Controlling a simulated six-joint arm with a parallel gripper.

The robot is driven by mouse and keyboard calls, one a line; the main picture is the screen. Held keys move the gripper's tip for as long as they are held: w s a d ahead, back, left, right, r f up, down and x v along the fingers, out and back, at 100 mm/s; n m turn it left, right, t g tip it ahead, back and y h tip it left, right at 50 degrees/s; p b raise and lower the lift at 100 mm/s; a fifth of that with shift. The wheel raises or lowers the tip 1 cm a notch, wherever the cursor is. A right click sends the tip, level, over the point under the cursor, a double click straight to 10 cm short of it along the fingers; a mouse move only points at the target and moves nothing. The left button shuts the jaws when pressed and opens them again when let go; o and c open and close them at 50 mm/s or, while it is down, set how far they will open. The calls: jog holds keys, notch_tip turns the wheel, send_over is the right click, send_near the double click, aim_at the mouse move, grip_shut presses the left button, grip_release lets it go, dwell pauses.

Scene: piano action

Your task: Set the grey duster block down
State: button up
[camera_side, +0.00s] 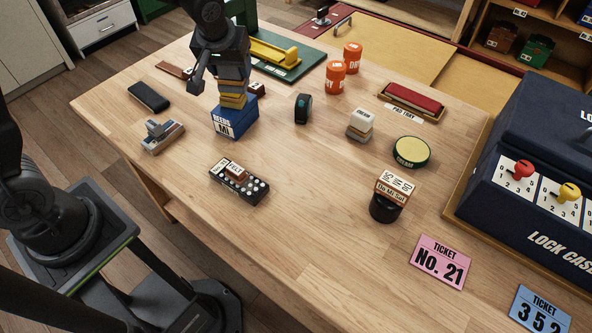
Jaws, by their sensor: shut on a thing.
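My gripper (233,76) points down over the blue box marked REEDS MI (234,122), left of the table's middle. It is shut on a small block, which I take to be the grey duster block (232,88). Only a narrow grey part of the block shows between the dark fingers. Yellow layers (233,101) show just below, directly above the box's top. I cannot tell whether the held block touches what is under it.
Around the blue box are a dark oblong case (149,97), a grey-brown stamp-like piece (162,136), a dark domino-like block (239,183) and a small dark upright piece (303,108). Orange tins (335,77) stand behind. The front middle of the wooden table (310,245) is clear.

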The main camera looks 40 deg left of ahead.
jog(key=s+d+m+h, duration=0.1)
jog(key=s+d+m, duration=0.2)
jog(key=s+d, duration=0.3)
jog(key=s+d+m+h, duration=0.15)
jog(key=s+d, duration=0.25)
jog(key=d, duration=0.5)
jog(key=shift+m+t+y, duration=0.25)
jog(key=shift+m+t, duration=0.05)
jog(key=shift+m, duration=0.25)
jog(key=s+d+f, duration=0.1)
jog(key=d+f, duration=0.2)
jog(key=f, duration=0.1)
jog(key=d+f, duration=0.4)
jog(key=s+d+f, duration=0.1)
jog(key=d+f, duration=0.3)
jog(key=shift+s+d+f, duration=0.25)
jog(key=shift+s+f, duration=0.1)
jog(key=shift+f, duration=2.05)
jog(key=shift+f, duration=0.15)
jog(key=o, duration=1)
jog(key=shift+c, duration=0.2)
